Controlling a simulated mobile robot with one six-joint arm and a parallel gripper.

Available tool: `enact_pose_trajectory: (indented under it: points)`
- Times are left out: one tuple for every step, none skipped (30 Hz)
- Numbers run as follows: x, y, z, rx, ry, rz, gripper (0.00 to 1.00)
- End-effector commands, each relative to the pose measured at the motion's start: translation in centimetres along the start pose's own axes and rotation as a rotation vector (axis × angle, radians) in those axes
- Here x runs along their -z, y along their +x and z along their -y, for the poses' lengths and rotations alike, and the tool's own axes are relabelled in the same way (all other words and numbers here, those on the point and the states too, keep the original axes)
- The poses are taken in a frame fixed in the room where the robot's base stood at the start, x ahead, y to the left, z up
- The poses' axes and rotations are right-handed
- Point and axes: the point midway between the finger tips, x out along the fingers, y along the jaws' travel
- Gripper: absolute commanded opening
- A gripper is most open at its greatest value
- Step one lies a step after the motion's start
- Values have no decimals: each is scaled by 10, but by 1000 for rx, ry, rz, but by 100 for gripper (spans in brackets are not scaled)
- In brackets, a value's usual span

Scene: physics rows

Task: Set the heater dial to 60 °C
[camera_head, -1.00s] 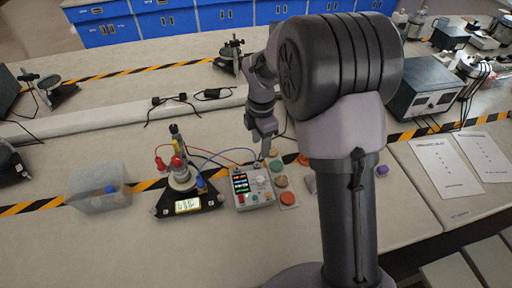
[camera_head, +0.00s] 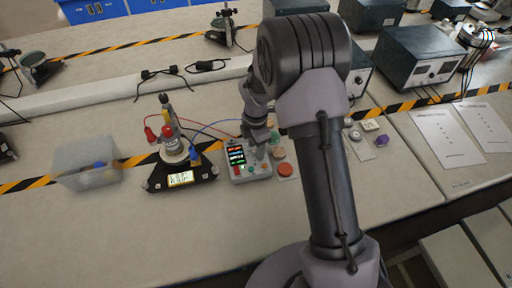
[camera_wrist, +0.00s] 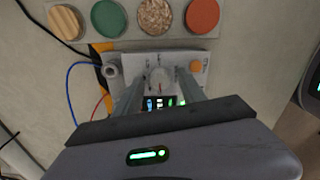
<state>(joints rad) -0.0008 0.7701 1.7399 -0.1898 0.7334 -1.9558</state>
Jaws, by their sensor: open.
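The heater control box (camera_head: 250,172) is a small pale unit with a lit display on the bench, joined by red and blue cables to a black triangular stand. Its pale round dial (camera_wrist: 160,79) shows in the wrist view. My gripper (camera_wrist: 161,74) is open, with one finger on each side of the dial in that view. I cannot tell whether the fingers touch it. In the head view my gripper (camera_head: 259,150) is over the right part of the box and hides the dial. The dial's setting is too small to read.
The black stand (camera_head: 182,178) with a label is left of the box, and a clear bin (camera_head: 88,165) is farther left. Several round samples, including a red-orange disc (camera_head: 285,170), lie close by the box. An orange knob (camera_wrist: 196,66) is right of the dial.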

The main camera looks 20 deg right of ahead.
Motion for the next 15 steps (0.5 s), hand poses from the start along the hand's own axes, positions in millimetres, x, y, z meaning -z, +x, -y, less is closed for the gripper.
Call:
enact_pose_trajectory:
  points:
    - [0, 0, 0, 0, 0, 0, 44]
    - [0, 0, 0, 0, 0, 0, 38]
    - [0, 0, 0, 0, 0, 0, 30]
    - [0, 0, 0, 0, 0, 0, 24]
    - [0, 0, 0, 0, 0, 0, 18]
    - [0, 0, 0, 0, 0, 0, 10]
    - [0, 0, 0, 0, 0, 0, 4]
    - [0, 0, 0, 0, 0, 0, 0]
    - [0, 0, 0, 0, 0, 0, 0]
    - [0, 0, 0, 0, 0, 0, 0]
    - [0, 0, 0, 0, 0, 0, 0]
    - [0, 0, 0, 0, 1, 0, 0]
    - [0, 0, 0, 0, 3, 0, 0]
    - [0, 0, 0, 0, 5, 0, 0]
    - [0, 0, 0, 0, 11, 0, 0]
